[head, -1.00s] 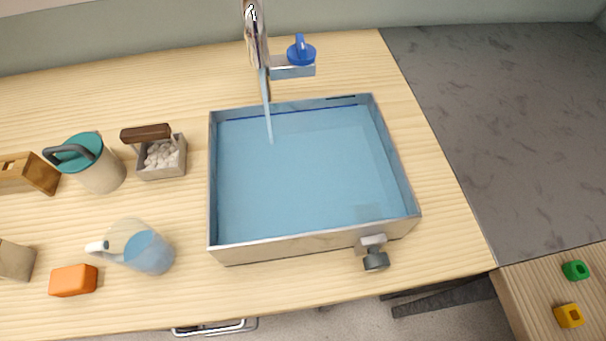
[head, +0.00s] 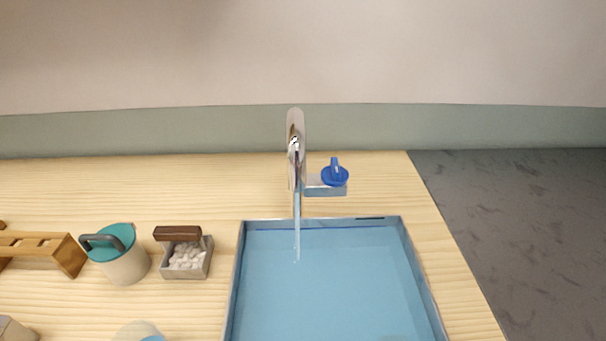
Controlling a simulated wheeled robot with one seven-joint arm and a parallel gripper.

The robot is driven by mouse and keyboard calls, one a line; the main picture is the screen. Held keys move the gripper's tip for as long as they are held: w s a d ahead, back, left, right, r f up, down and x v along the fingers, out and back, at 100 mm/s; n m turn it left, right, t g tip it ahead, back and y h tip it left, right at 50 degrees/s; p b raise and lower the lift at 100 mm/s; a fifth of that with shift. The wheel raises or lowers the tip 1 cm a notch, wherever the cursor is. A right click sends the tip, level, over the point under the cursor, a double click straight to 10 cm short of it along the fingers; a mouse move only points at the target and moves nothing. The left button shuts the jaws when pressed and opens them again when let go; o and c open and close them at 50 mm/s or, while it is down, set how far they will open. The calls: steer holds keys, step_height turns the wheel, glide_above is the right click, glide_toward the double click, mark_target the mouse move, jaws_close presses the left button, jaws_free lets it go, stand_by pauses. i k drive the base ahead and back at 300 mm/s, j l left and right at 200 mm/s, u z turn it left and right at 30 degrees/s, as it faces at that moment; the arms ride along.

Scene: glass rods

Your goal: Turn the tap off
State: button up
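The chrome tap (head: 296,140) stands at the back edge of the basin, and a stream of water (head: 297,225) runs from it down into the basin. A blue tap handle (head: 335,175) sits on a metal bracket (head: 325,190) just right of the tap, its fin standing up. The basin (head: 238,265) is metal-walled and holds blue water; its front part is cut off by the lower picture edge. My gripper is not in view.
Left of the basin stand a box of white pebbles (head: 186,262) with a brown handle, a teal-lidded jug (head: 125,262) and a wooden rack (head: 40,245). A clear pitcher (head: 138,331) is partly cut off below. Wood around the tap is clear.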

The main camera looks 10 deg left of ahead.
mark_target(335, 175)
steer(key=i+j+z, duration=0.1)
steer(key=j+z, duration=0.6)
steer(key=i+l, duration=0.05)
steer(key=l, duration=0.05)
